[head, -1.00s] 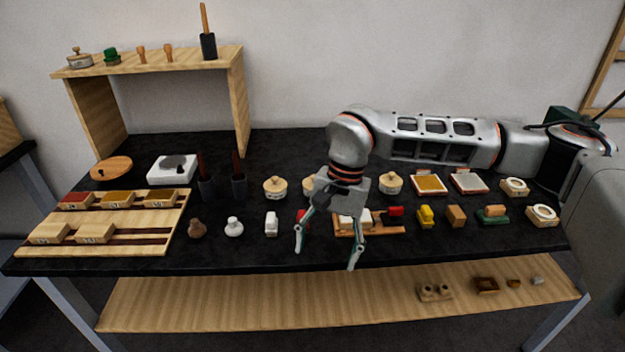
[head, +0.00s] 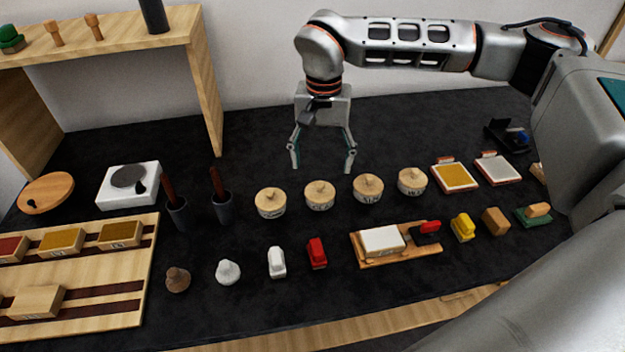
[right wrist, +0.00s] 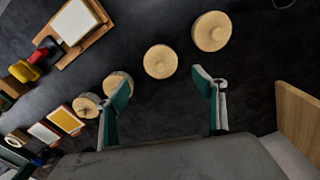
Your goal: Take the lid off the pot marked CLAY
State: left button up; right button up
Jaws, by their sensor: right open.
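All lids are on. Their dark markings are too small to read, so I cannot tell which says CLAY. My right gripper (head: 323,165) is open and empty, pointing down behind the second pot. In the right wrist view the lids of the left pot (right wrist: 212,31) and second pot (right wrist: 160,61) show beyond the open fingers (right wrist: 162,88). My left gripper is out of view.
Two dark cups (head: 222,208) with upright tools stand left of the pots. A red block (head: 317,253) and a wooden tray (head: 430,247) lie in front. Framed pads (head: 455,176) lie to the right.

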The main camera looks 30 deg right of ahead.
aim_at(320, 183)
notch_tip(320, 183, down, 3)
jog(key=shift+s+r, duration=0.1)
notch_tip(320, 183, down, 5)
jog(key=shift+a+r, duration=0.1)
jog(key=shift+c, duration=0.4)
jog(key=c, duration=0.9)
